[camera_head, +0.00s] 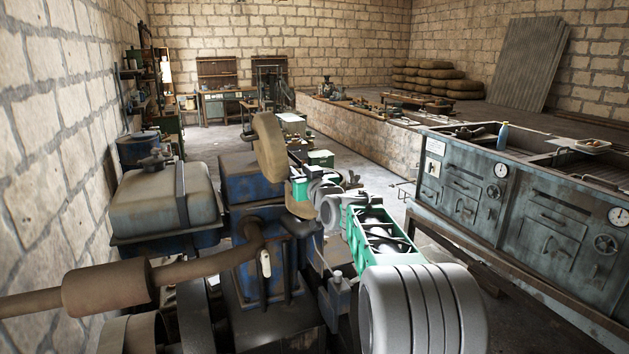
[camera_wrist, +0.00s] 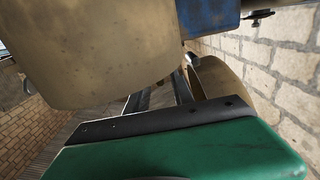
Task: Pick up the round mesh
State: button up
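The round mesh appears to be the tan, upright disc (camera_head: 270,147) on top of the blue engine in the head view. Its mesh texture cannot be made out. My gripper (camera_head: 297,165) is just right of the disc, at the end of my green and grey arm. In the wrist view, a large tan rounded surface (camera_wrist: 95,45), likely the disc, fills the upper left close to the camera. My gripper (camera_wrist: 162,92) shows two dark fingers with a gap between them and nothing visibly held. Its tips are partly hidden, and contact with the disc cannot be told.
The blue engine (camera_head: 250,180) stands below the disc. A beige tank (camera_head: 165,200) is on its left, near the brick wall. A rusty pipe (camera_head: 190,268) crosses the front left. A grey-green workbench (camera_head: 530,215) stands right; open floor (camera_head: 355,165) lies between.

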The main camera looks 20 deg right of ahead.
grip_shut()
jog(key=shift+r, duration=0.1)
dwell(1.0)
